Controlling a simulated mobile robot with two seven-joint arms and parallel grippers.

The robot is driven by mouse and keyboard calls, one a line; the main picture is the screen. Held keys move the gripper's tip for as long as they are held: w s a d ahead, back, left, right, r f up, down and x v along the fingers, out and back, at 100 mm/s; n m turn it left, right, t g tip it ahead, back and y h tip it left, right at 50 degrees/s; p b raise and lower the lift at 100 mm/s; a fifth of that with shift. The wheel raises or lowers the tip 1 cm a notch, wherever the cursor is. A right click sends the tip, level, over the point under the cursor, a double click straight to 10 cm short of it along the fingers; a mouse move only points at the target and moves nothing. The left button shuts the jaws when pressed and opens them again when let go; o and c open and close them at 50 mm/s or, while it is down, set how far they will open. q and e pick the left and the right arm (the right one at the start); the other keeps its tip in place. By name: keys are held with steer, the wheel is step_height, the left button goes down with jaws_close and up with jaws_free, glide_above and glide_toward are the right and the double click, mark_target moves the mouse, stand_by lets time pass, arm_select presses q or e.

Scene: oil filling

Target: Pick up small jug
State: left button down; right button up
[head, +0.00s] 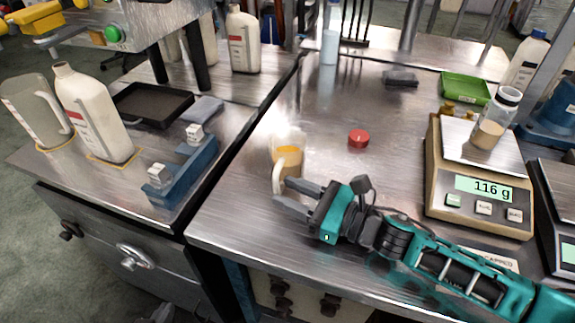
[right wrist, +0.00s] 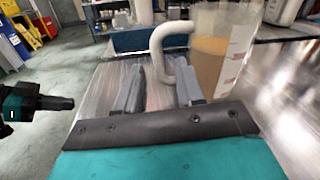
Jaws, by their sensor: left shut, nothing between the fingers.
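The small jug (head: 289,158) stands on the steel table, a clear vessel with tan liquid and a pale handle towards my right gripper. In the right wrist view the jug (right wrist: 222,60) is at the upper right, and its curved handle reaches down between the fingers. My right gripper (head: 282,196) is open at the near side of the jug. Its fingers (right wrist: 160,85) point at the handle and are not closed on it. My left gripper (right wrist: 62,103) shows only at the left edge of the right wrist view, shut and empty, away from the jug.
A red cap (head: 358,138) lies behind the jug to the right. A scale (head: 437,190) reading 116 g holds a glass bottle (head: 494,118). A blue rack (head: 185,172) and white bottles (head: 95,110) stand on the left bench. The table between jug and scale is mostly clear.

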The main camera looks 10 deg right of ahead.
mark_target(279, 189)
steer(key=shift+x, duration=1.75)
steer(key=shift+c, duration=0.4)
jaws_close()
steer(key=shift+r, duration=0.1)
